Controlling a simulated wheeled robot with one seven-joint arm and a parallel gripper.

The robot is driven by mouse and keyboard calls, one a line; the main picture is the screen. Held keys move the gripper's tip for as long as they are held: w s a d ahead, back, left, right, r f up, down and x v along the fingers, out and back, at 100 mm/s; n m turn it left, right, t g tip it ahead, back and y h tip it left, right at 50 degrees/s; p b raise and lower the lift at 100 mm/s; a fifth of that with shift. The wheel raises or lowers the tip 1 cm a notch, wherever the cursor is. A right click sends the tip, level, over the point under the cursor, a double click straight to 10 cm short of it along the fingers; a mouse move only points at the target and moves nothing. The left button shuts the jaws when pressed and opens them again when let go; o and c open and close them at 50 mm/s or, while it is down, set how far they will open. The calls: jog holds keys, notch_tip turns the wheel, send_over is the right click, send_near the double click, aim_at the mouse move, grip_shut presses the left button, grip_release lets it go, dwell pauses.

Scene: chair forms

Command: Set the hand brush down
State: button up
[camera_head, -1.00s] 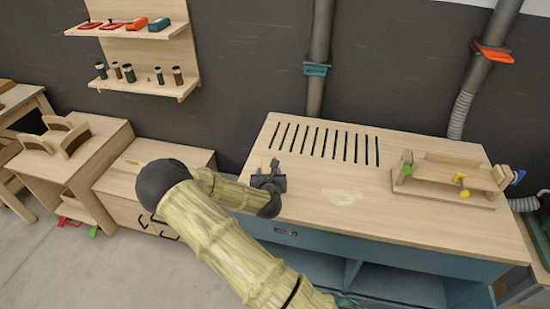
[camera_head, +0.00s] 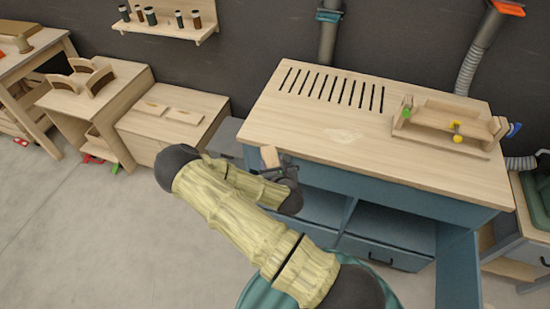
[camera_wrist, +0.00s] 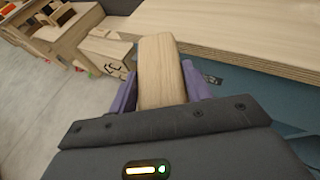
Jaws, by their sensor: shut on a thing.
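The hand brush shows in the wrist view as a pale wooden handle (camera_wrist: 161,62) standing between the two purple fingers of my gripper (camera_wrist: 160,90). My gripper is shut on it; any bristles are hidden. In the head view a short pale end of the brush (camera_head: 269,156) sticks up from my gripper (camera_head: 275,168). My gripper is at the front left corner of the workbench top (camera_head: 440,165). I cannot tell its exact height against the top, but the wrist view shows the bench edge just beyond the brush.
A wooden jig (camera_head: 450,125) with clamps stands on the bench's right end; slots (camera_head: 335,88) run along its back left. The middle and front of the top are clear. Left stand a low wooden cabinet (camera_head: 170,115) and a rack unit (camera_head: 95,95). A wall shelf (camera_head: 170,25) holds jars.

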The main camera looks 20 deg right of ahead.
jog(key=f+b, duration=0.2)
jog(key=s+f+b, duration=0.1)
jog(key=f+b, duration=0.1)
jog(key=f, duration=0.1)
jog(key=shift+s+a, duration=0.15)
jog(key=shift+a, duration=0.15)
